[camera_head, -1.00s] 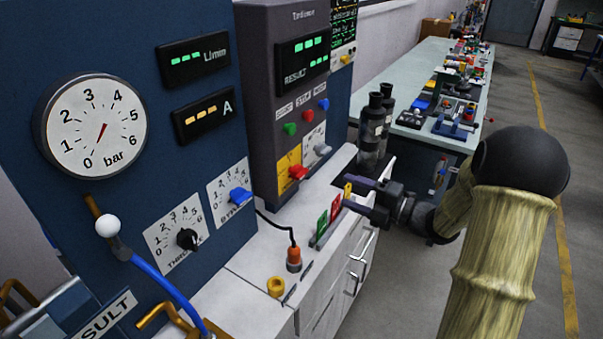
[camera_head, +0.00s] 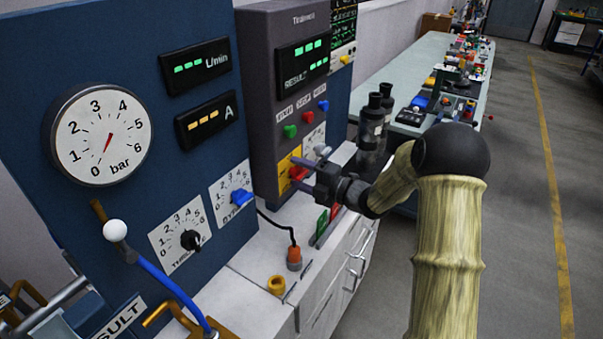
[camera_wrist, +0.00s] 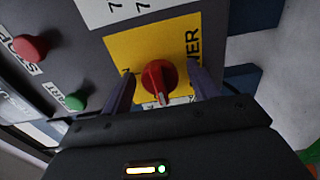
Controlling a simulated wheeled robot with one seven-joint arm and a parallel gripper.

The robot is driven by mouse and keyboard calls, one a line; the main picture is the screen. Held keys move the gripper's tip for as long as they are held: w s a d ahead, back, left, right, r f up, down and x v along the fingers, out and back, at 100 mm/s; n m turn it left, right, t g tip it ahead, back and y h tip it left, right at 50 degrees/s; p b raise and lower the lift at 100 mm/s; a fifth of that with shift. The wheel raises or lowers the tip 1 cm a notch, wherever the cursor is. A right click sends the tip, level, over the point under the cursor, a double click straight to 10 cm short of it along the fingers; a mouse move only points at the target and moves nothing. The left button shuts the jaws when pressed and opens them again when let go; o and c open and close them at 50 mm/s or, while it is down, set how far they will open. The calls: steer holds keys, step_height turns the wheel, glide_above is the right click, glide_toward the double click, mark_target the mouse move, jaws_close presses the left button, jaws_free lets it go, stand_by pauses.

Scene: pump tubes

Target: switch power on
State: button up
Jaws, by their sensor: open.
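The red power knob (camera_wrist: 158,76) sits on a yellow plate (camera_wrist: 130,47) whose lettering is partly covered in the wrist view. In the head view the red knob (camera_head: 297,173) shows low on the grey cabinet's front, partly behind my fingers. My gripper (camera_head: 304,172) is open in front of the plate. In the wrist view my gripper (camera_wrist: 162,88) has one finger on each side of the knob, with gaps visible between. I cannot tell how deep the fingertips reach around it.
Green (camera_head: 289,131), red (camera_head: 307,117) and blue (camera_head: 323,105) buttons sit above the knob. Dark cylinders (camera_head: 372,125) stand to the right, close behind my arm. The white bench top (camera_head: 262,262) lies below, with an orange plug (camera_head: 294,258) on it.

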steer(key=c, duration=1)
steer(key=shift+m, duration=0.5)
steer(key=m, duration=0.3)
steer(key=m+p, duration=0.1)
steer(key=m, duration=0.4)
steer(key=m+p, duration=0.3)
steer(key=m, duration=0.2)
steer(key=shift+f+m+p, duration=0.1)
steer(key=shift+m+p, duration=0.85)
steer(key=shift+m, duration=1.15)
